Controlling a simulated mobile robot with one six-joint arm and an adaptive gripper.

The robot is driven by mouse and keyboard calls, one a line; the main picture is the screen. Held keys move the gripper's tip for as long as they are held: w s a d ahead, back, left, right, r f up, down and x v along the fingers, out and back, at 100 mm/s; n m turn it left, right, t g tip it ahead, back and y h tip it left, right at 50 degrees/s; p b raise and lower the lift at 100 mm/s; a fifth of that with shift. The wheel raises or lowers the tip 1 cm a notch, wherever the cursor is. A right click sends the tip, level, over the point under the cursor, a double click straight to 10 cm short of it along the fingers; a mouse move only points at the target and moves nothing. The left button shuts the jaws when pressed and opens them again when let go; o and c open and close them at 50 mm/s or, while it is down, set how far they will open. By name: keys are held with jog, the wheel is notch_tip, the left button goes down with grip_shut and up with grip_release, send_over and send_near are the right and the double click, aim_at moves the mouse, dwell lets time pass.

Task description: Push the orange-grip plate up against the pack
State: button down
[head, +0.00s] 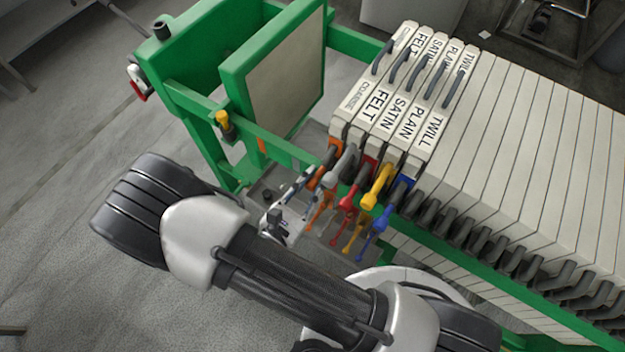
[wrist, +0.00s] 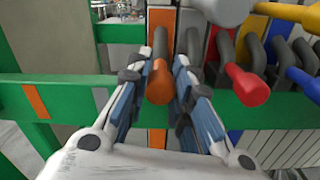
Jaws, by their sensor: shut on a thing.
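The orange-grip plate (head: 352,97) hangs at the left end of the row of white plates in the head view. Its orange grip (wrist: 160,82) lies between the blue pads of my gripper (wrist: 160,92) in the wrist view, and the fingers are shut on it. The pack (head: 520,130) runs right from it, starting with the plates marked FELT, SATIN, PLAIN and TWILL. The orange plate is close beside the FELT plate (head: 378,110); I cannot tell whether their faces touch.
Red (wrist: 247,85), yellow and blue grips stick out to the right of my fingers. A grey grip (wrist: 224,8) is close at upper right. The green rail (wrist: 60,98) crosses under the grips. Left of the orange plate is a gap up to the green-framed end plate (head: 285,80).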

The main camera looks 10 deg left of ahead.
jog(key=c, duration=1.4)
grip_release()
jog(key=shift+s+d, duration=0.15)
jog(key=shift+d, duration=0.2)
jog(key=shift+o, duration=0.2)
jog(key=shift+a, duration=0.1)
jog(key=shift+r, duration=0.1)
jog(key=shift+a, duration=0.1)
jog(key=shift+s+a, duration=0.3)
jog(key=shift+s, duration=0.15)
jog(key=v, duration=1.1)
jog(key=shift+d, duration=0.2)
jog(key=shift+c, duration=0.4)
